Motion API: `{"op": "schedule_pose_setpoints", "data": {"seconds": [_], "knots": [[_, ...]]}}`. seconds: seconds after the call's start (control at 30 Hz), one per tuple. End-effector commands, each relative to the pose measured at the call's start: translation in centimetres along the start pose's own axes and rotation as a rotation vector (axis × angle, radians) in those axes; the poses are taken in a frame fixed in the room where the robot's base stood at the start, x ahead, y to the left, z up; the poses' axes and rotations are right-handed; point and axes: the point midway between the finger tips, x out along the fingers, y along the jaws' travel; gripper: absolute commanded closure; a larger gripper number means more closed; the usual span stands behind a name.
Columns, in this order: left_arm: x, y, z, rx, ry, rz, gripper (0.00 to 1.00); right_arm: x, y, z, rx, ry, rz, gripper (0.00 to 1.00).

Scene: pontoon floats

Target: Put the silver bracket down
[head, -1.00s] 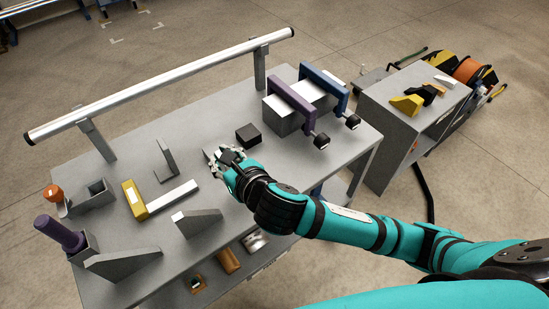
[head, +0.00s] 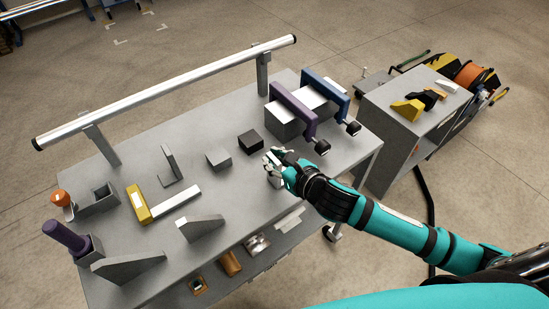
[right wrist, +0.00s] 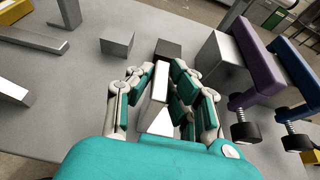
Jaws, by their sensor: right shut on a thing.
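My right gripper (head: 273,163) is over the right-hand part of the grey workbench (head: 240,190), near its front edge. In the right wrist view its fingers (right wrist: 157,85) are closed around a pale silver piece (right wrist: 158,88), which I take for the silver bracket. The piece shows a flat narrow face and a sloped part below; the fingers hide its sides. In the head view only a bit of it shows below the fingers. I cannot tell whether it touches the bench top. My left gripper is not in view.
A grey block (head: 218,158) and a black block (head: 249,142) stand left of the gripper. Purple (head: 294,111) and blue (head: 325,91) clamps stand behind it. A yellow-ended bar (head: 175,204), grey wedge (head: 201,229) and upright grey bracket (head: 169,165) lie farther left.

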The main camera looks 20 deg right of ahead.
Motion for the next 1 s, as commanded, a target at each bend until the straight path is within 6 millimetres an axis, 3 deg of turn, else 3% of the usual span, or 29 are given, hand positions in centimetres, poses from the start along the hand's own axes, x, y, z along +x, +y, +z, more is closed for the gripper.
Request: {"op": "schedule_pose_setpoints", "data": {"seconds": [0.27,0.3,0.43,0.77,1.0], "knots": [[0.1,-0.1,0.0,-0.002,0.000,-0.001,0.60,0.1,0.0,-0.2,-0.001,-0.002,0.000,1.00],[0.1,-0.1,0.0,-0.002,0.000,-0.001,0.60,0.1,0.0,-0.1,0.000,0.000,0.000,0.79],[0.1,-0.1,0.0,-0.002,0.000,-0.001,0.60,0.1,0.0,-0.1,0.000,0.000,0.000,0.62],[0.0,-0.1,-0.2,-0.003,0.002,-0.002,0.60,-0.1,0.0,0.2,0.000,-0.001,0.000,0.61],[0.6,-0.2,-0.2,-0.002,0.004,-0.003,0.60,-3.8,0.1,-0.2,-0.004,0.002,0.002,0.61]]}}
